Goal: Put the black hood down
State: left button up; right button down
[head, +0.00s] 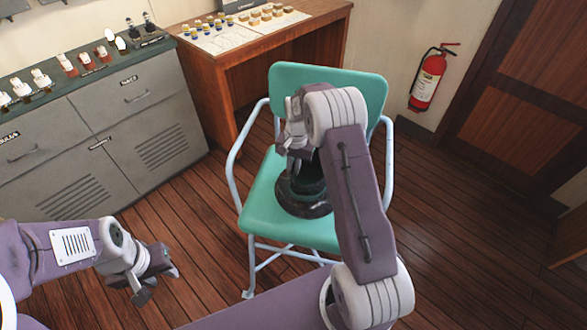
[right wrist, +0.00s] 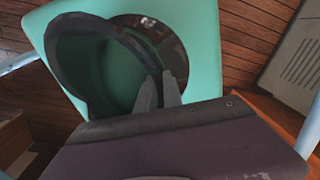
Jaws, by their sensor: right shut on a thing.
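The black hood (head: 303,198) is a dark, round, hollow piece over the seat of the green chair (head: 262,205). In the right wrist view its dark ring-shaped rim (right wrist: 78,28) stands out against the green seat. My right gripper (head: 294,157) reaches down from above and is shut on the hood; its fingers (right wrist: 159,92) show at the rim in the right wrist view. The arm covers part of the hood, and I cannot tell whether the hood touches the seat. My left gripper (head: 160,284) is open and empty, low at the left, away from the chair.
The chair has pale blue tubular arms (head: 240,150) on both sides and a backrest (head: 330,84). Behind it stands a wooden desk (head: 275,40) with small items. A grey cabinet (head: 110,130) is at left. A fire extinguisher (head: 428,82) hangs at right.

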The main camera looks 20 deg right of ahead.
jog(key=c, duration=1.5)
grip_release()
notch_tip(320, 180, up, 12)
jog(key=p, duration=0.1)
jog(key=s+a+f+n, duration=0.2)
jog(key=s+a+n, duration=0.1)
jog(key=s, duration=0.8)
jog(key=s+a+f+n, duration=0.2)
jog(key=s+a+n, duration=0.2)
jog(key=s, duration=0.7)
jog(key=shift+n+t, duration=0.4)
jog(key=shift+r, duration=0.15)
